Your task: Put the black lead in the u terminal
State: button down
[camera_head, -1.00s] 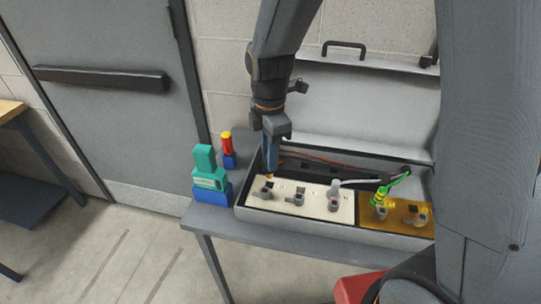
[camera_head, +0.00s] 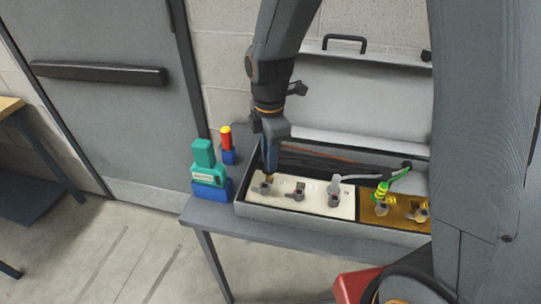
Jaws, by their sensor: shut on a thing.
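My gripper (camera_head: 269,160) points down over the left end of the open terminal box (camera_head: 315,218), shut on a lead. The lead is mostly hidden by the fingers. A small copper-coloured tip shows just below them, beside the leftmost terminal (camera_head: 264,188) on the cream block; I cannot tell whether it is in the terminal. The black lead (camera_head: 305,154) seems to run from behind the gripper to the right. A grey lead is on the third terminal (camera_head: 334,190). The terminal letters are too small to read.
A green-yellow lead (camera_head: 383,189) sits on the brass-coloured block (camera_head: 392,211). A reddish-brown lead lies along the back of the box. The raised lid (camera_head: 370,95) stands behind. A teal and blue device (camera_head: 209,172) and a red-yellow tool (camera_head: 227,145) stand left.

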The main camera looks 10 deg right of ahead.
jog(key=shift+f+b, duration=0.55)
jog(key=shift+f, duration=0.8)
jog(key=shift+f, duration=0.35)
jog(key=shift+f+b, duration=0.35)
jog(key=shift+f, duration=0.05)
jog(key=c, duration=1.6)
grip_release()
jog(key=shift+o, duration=0.2)
jog(key=shift+r+b, duration=0.8)
jog(key=shift+r, duration=3.1)
